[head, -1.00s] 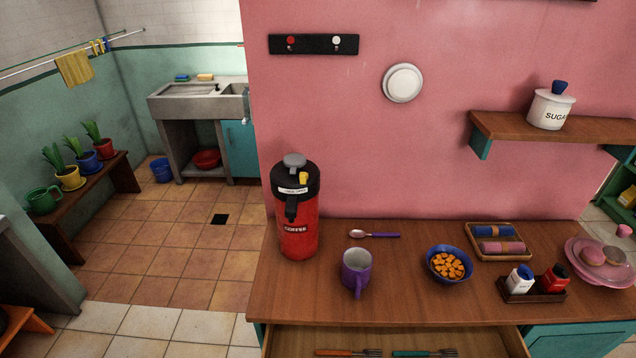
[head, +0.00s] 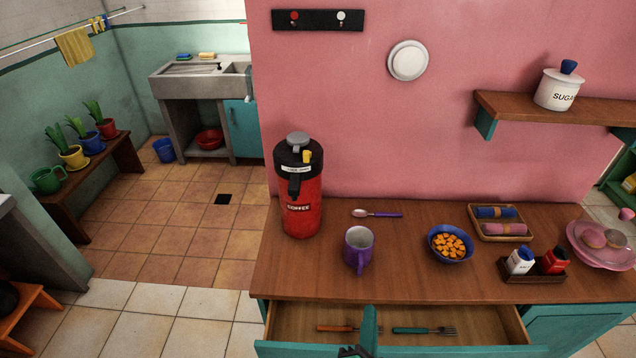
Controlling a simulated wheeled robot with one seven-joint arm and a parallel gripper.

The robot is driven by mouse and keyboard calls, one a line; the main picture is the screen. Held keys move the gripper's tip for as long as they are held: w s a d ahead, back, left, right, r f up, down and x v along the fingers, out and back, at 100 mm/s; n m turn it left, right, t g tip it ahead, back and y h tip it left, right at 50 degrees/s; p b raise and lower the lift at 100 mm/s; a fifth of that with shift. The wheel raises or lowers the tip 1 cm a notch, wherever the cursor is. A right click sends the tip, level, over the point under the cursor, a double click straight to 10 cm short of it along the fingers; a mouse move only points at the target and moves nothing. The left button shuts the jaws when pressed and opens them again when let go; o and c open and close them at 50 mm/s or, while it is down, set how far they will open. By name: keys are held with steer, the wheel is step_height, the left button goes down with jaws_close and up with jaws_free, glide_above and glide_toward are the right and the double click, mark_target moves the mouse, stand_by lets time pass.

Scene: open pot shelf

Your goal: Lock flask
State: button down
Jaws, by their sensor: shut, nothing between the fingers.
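The flask (head: 301,205) is a tall red coffee dispenser with a black top, standing upright at the left end of the wooden counter. It has a grey round button (head: 297,138) on top and a small yellow tab (head: 307,157) on the right of its head. Below is a white label (head: 295,169), too small to read.
A purple mug (head: 358,247) and a spoon (head: 377,213) are right of the flask. A blue bowl (head: 438,255), a towel tray (head: 484,237) and a shaker stand (head: 535,275) are farther right. The open drawer (head: 290,325) with two forks juts out below the counter.

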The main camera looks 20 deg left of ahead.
steer(key=w+a+r+m+y, duration=0.1)
steer(key=w+a+r+y, duration=0.1)
steer(key=r, duration=0.6)
steer(key=w+a+r+m+y, duration=0.1)
steer(key=w+a+r+y, duration=0.1)
steer(key=w+a+r, duration=0.3)
steer(key=w+a+r+m+g+y, duration=0.1)
steer(key=w+a+r+y, duration=0.2)
steer(key=r, duration=0.8)
steer(key=w, duration=0.2)
steer(key=shift+w+a+r, duration=0.3)
steer(key=shift+w+a, duration=0.05)
steer(key=shift+a, duration=0.05)
